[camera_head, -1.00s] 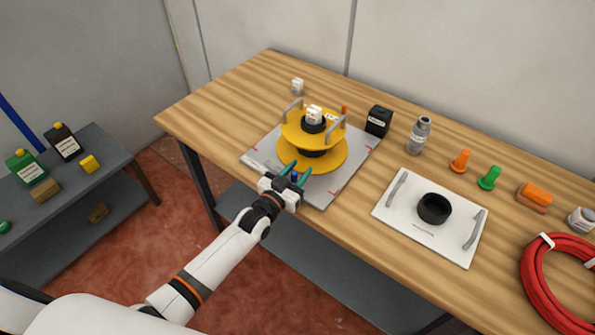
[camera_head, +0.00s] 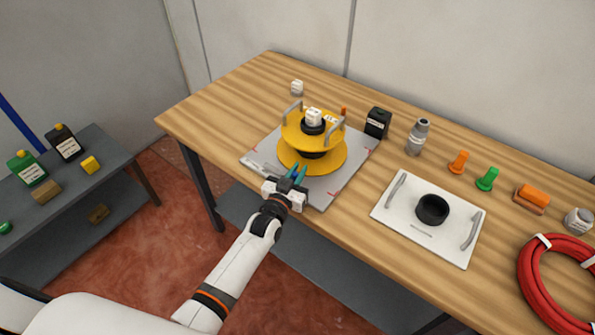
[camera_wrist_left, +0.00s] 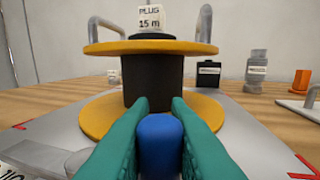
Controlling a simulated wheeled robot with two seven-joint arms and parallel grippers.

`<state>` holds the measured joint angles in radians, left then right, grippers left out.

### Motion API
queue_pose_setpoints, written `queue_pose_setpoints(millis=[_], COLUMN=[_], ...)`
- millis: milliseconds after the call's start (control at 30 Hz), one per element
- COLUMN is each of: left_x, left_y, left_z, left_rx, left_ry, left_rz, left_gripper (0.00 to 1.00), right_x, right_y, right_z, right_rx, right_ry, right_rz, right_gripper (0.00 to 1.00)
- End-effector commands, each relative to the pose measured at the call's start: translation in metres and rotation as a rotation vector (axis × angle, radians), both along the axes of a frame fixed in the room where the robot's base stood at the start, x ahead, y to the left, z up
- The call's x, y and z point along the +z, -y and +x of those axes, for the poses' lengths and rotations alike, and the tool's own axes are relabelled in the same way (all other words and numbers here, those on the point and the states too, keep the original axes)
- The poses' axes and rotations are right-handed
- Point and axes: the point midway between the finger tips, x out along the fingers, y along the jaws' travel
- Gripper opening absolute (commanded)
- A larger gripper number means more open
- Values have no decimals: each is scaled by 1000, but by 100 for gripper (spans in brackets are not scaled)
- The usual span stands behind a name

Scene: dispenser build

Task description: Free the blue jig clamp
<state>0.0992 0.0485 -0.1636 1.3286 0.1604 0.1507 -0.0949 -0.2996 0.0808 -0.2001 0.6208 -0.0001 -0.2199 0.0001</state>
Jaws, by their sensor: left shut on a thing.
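The blue jig clamp (camera_wrist_left: 160,142) shows in the left wrist view as a rounded blue piece between the two green fingers of my left gripper (camera_wrist_left: 160,112). The fingers are shut on it, in front of the yellow spool. In the head view my left gripper (camera_head: 297,175) is at the near edge of the grey jig plate (camera_head: 325,190), and the clamp is mostly hidden by it. The yellow spool (camera_head: 325,158) with a black core stands on the plate. Two grey handles rise from its top flange, and a white "PLUG 15 m" block (camera_head: 313,116) sits on top. My right gripper is out of view.
A white tray (camera_head: 398,222) with a black ring (camera_head: 432,209) lies right of the plate. A grey shelf (camera_head: 115,185) stands left.

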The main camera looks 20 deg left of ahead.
Motion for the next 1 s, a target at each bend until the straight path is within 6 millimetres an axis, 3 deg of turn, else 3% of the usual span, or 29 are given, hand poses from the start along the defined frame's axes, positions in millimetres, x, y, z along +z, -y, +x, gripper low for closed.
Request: queue_pose_setpoints(millis=[100,133,267,667,1000], left_x=[1,2,1,0,-1], left_y=[0,0,0,-1,-11], left_z=[1,1,1,-9,-77], left_rx=[0,0,-1,-1,-1], left_ry=[4,4,3,1,0], left_rz=[0,0,0,0,-1], left_gripper=[0,18,38,38,38], right_x=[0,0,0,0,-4], right_y=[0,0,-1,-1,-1], right_z=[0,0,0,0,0], right_rx=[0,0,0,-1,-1], right_ry=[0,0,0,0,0], right_rz=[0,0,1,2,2], right_gripper=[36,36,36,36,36])
